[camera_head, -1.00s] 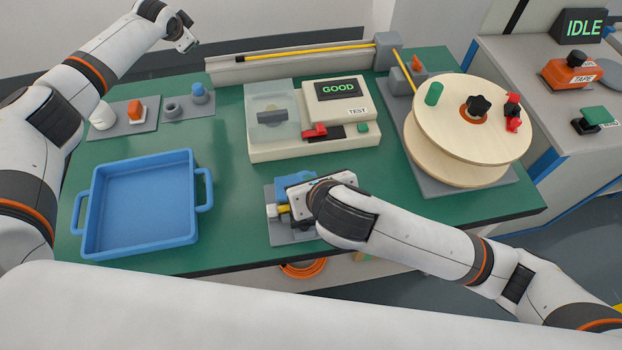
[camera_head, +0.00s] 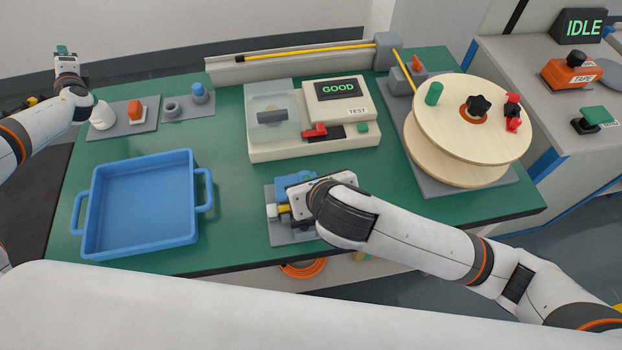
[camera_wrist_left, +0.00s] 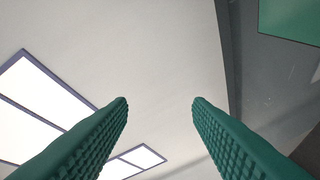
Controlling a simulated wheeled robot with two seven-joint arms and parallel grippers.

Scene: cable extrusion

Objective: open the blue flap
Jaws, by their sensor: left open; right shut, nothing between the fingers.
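A blue part (camera_head: 290,181), which looks like the blue flap, sits on a small fixture on a grey plate (camera_head: 284,236) at the front middle of the table. My right gripper (camera_head: 301,200) is right over this fixture, shut with nothing held, and hides much of it. I cannot tell whether the flap is raised or whether the fingers touch it. My left gripper (camera_head: 66,50) is open and empty, raised beyond the far left table corner.
A blue tray (camera_head: 190,238) stands empty at the left. A tester (camera_head: 318,150) reading GOOD is behind the fixture. A large wooden reel (camera_head: 450,115) stands at the right. Small grey plates with caps (camera_head: 150,128) lie at the back left. Green table is bare between tray and fixture.

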